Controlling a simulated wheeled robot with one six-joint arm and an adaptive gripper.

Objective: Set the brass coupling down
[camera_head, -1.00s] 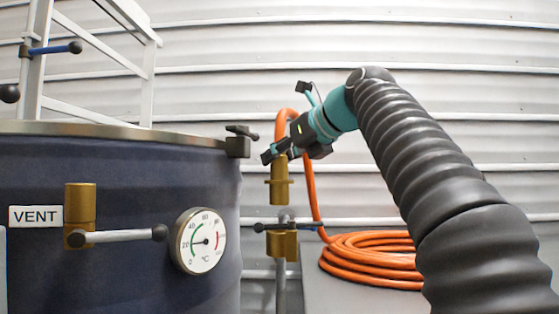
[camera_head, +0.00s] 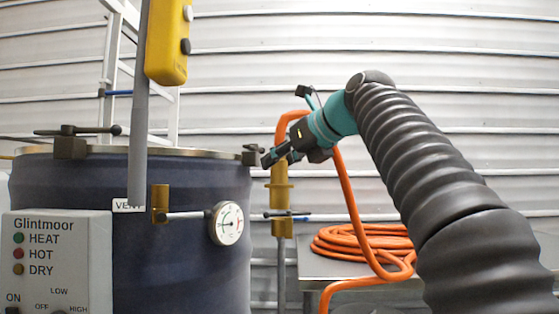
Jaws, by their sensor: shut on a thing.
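The brass coupling (camera_head: 281,184) hangs upright on the end of the orange hose (camera_head: 345,190). My gripper (camera_head: 274,158) is shut on it near its top, to the right of the dark blue drum. In the picture the coupling is in line above a brass valve (camera_head: 282,228) on a grey standpipe. I cannot tell how far in front of the valve it is. The hose arches over my gripper's wrist and runs down to a coil (camera_head: 365,243) on a grey metal bench (camera_head: 330,268).
The drum (camera_head: 180,255) carries a dial gauge (camera_head: 228,223), a brass vent valve (camera_head: 160,203) and rim clamps. A Glintmoor control box (camera_head: 60,260) is at the lower left. The bench's left front looks bare.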

